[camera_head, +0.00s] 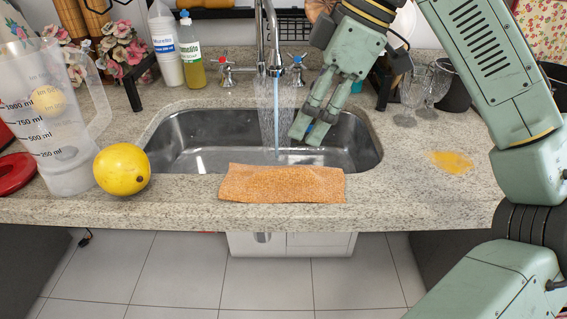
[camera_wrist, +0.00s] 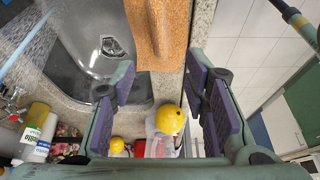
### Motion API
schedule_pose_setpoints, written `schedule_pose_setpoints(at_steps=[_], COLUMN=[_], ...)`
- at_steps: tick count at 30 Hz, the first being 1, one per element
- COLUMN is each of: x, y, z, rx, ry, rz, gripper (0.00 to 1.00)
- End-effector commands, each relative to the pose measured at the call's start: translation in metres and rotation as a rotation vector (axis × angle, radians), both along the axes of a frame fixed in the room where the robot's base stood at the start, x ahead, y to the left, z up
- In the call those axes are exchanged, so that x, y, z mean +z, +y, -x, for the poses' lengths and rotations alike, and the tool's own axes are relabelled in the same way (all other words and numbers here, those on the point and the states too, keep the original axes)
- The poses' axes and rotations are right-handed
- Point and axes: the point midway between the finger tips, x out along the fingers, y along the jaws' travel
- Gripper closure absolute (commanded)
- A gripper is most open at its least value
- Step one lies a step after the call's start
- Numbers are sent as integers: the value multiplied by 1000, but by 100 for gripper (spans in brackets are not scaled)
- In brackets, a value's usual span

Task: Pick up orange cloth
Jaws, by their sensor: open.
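The orange cloth (camera_head: 282,184) lies flat on the counter's front strip, just in front of the sink, and reaches the front edge. In the wrist view the cloth (camera_wrist: 160,30) shows at the top, beyond the fingertips. A raised ridge or fold seems to run along its middle. My gripper (camera_head: 308,132) is over the right part of the sink, behind and apart from the cloth. In the wrist view its two purple-padded fingers (camera_wrist: 160,65) are wide apart with nothing held between them.
Water runs from the faucet (camera_head: 275,70) into the sink (camera_head: 215,125). A yellow fruit (camera_head: 122,169) and a measuring jug (camera_head: 50,130) stand left. Two wine glasses (camera_head: 432,88) stand right, behind a yellow spill (camera_head: 452,162). The counter beside the cloth is clear.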

Motion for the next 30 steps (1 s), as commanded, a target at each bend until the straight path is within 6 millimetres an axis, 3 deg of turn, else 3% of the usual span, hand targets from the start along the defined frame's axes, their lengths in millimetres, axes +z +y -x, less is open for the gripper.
schedule_pose_setpoints(at_steps=[6, 14, 22, 30], x=[-33, -54, -90, -101], y=[12, 20, 29, 34], z=[0, -2, -6, -6], rx=[7, 2, 0, -1], ry=[3, 1, 2, -1], rz=[-2, -2, 0, -1], gripper=[58, 58, 58, 58])
